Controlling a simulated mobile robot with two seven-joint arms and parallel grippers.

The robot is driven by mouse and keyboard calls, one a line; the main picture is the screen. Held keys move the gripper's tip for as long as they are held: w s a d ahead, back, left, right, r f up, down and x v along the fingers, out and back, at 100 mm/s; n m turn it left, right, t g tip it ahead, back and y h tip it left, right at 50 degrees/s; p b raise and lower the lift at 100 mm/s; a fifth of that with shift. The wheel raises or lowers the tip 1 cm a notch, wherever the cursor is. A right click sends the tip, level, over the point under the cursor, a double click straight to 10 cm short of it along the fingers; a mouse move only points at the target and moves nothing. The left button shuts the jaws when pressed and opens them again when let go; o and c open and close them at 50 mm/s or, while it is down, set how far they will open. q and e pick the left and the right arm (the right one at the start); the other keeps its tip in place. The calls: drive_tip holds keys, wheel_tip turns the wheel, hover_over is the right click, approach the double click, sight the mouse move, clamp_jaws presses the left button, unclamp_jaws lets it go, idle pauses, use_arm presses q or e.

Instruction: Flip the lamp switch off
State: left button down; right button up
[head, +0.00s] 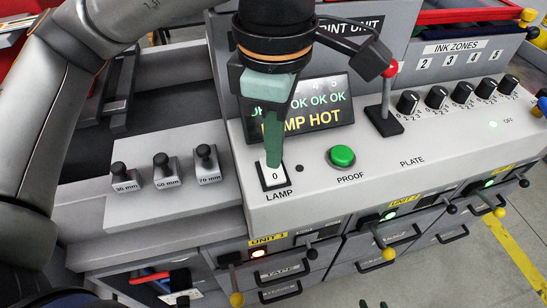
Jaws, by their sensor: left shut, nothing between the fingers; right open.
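The lamp switch (276,177) is a white rocker in a black frame above the label LAMP, on the sloped grey panel. A "0" shows on its near half; its far half is hidden behind my fingers. My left gripper (273,160) is shut and empty, pointing down with its green fingertips at the switch, touching or just above it. The display (300,118) behind reads "LAMP HOT" in yellow under a row of green OKs, partly covered by my gripper. Two small dark green tips at the bottom edge appear to be my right gripper (374,304), apart and empty.
A green PROOF button (342,156) sits right of the switch, with a red-topped lever (387,95) behind it. Several black knobs (437,97) line the panel further right. Drawers (282,270) are below.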

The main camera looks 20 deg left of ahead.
sight(275, 175)
use_arm(q)
wheel_tip(275, 175, up, 4)
drive_tip(key=shift+r+p, duration=0.2)
drive_tip(key=shift+p, duration=1)
